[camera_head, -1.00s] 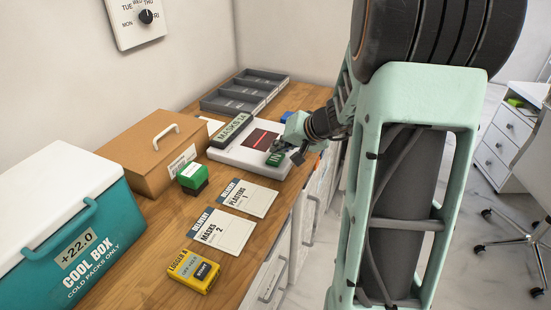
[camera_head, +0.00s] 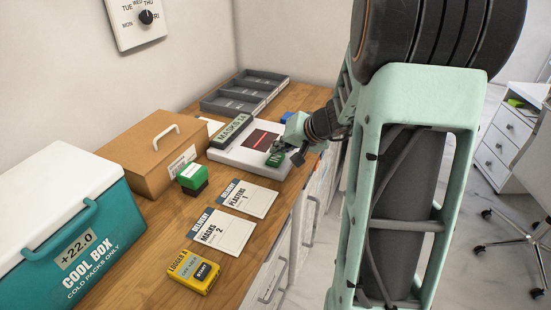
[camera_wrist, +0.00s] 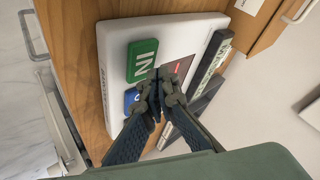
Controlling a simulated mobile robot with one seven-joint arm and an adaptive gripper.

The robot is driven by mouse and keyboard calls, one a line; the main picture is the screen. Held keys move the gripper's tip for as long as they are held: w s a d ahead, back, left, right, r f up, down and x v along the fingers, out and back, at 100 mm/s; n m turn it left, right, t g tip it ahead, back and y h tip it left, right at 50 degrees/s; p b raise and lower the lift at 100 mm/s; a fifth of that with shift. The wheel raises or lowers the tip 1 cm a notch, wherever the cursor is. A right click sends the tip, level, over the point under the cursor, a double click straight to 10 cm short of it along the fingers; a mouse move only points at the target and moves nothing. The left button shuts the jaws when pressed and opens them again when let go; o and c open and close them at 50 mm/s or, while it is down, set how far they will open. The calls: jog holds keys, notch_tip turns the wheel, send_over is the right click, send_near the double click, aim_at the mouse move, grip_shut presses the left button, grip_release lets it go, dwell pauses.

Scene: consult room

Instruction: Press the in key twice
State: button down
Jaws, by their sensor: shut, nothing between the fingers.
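The green IN key (camera_head: 275,160) is at the near end of the white counter device (camera_head: 225,154). In the wrist view the IN key (camera_wrist: 142,62) shows with its letters uncovered, beside a blue key (camera_wrist: 131,98) that is partly hidden by a finger. My gripper (camera_head: 297,158) is over the device's near right corner, next to the IN key. In the wrist view my gripper's tips (camera_wrist: 156,74) are together and empty, by the lower right edge of the IN key. I cannot tell whether they touch it. The device's display (camera_head: 233,131) reads MASKS 14.
Delivery cards (camera_head: 226,232), a green stamp-like block (camera_head: 192,177), a yellow logger (camera_head: 194,272), a brown box (camera_head: 150,150) and a teal cool box (camera_head: 80,235) share the wooden counter. A grey divided tray (camera_head: 240,98) stands behind the device.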

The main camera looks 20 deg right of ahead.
aim_at(277, 159)
jog(key=shift+f+b, duration=0.25)
jog(key=shift+b, duration=0.1)
jog(key=shift+f+b, duration=0.2)
jog(key=shift+b, duration=0.25)
jog(key=shift+f+b, duration=0.55)
jog(key=shift+b, duration=0.3)
dwell(0.6)
jog(key=shift+r, duration=0.1)
jog(key=shift+r+p, duration=0.45)
jog(key=shift+r, duration=0.45)
jog(key=shift+r+p, duration=1.5)
jog(key=shift+r, duration=1.05)
